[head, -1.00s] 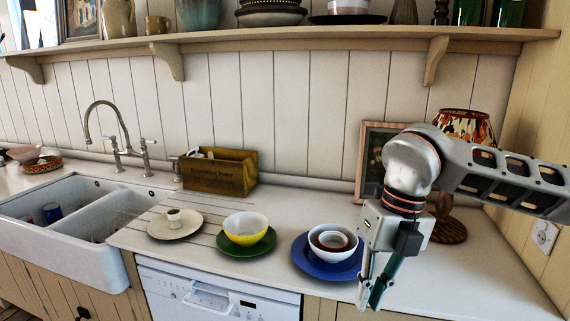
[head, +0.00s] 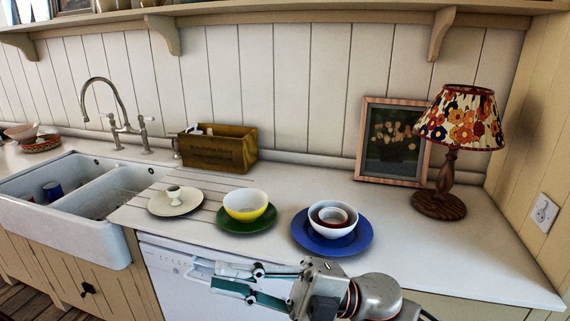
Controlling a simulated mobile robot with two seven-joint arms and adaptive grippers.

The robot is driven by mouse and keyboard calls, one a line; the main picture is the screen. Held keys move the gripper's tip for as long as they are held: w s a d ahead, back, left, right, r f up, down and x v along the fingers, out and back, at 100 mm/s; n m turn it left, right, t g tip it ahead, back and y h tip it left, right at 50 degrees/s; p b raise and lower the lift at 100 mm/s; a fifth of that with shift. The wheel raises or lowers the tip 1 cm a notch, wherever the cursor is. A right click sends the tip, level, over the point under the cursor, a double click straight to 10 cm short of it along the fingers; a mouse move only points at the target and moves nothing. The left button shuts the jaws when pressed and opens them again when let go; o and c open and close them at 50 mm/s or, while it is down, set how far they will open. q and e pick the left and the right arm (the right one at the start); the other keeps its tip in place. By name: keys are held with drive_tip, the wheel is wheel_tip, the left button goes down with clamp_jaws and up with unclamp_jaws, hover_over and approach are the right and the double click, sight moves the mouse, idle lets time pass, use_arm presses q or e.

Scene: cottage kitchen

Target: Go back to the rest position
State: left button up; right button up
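My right gripper (head: 216,276) is at the bottom centre of the head view, in front of the counter's front edge and the white dishwasher. It points left, its two fingers are apart, and nothing shows between them. My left gripper is not in view. The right gripper is clear of the dishes on the counter.
On the counter (head: 440,250) are a cream plate (head: 160,206) with a small cup, a green plate (head: 232,226) with a yellow bowl (head: 245,204), and a blue plate (head: 355,243) with nested bowls. A wooden box (head: 218,150), picture frame (head: 365,135), lamp (head: 448,165) and sink (head: 30,220) stand around.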

drive_tip(key=w+d+f+m+t+h, duration=0.1)
drive_tip(key=w+d+f+m+t, duration=0.25)
drive_tip(key=m+t, duration=0.3)
drive_tip(key=w+d+f+m+t, duration=0.2)
drive_tip(key=w+m+t, duration=0.2)
drive_tip(key=m+t, duration=0.25)
drive_tip(key=w+d+f+m+t+h, duration=0.25)
drive_tip(key=d+f+m+h, duration=0.2)
drive_tip(key=f, duration=0.25)
drive_tip(key=w+d+f+m+t+h, duration=0.1)
drive_tip(key=d+f+m+t+h, duration=0.3)
drive_tip(key=f+m+h, duration=0.15)
drive_tip(key=s+d+f+m+g+h, duration=0.2)
drive_tip(key=s+d+f, duration=0.2)
drive_tip(key=f, duration=0.5)
drive_tip(key=s+d+f+m+g+h, duration=0.2)
drive_tip(key=s+d+f, duration=0.3)
drive_tip(key=f, duration=0.4)
drive_tip(key=s+d+f+m+g+h, duration=0.2)
drive_tip(key=s+d+f+h, duration=0.2)
drive_tip(key=s+f, duration=0.3)
wheel_tip(320, 180, down, 2)
drive_tip(key=shift+d+f, duration=0.25)
drive_tip(key=shift+d, duration=0.2)
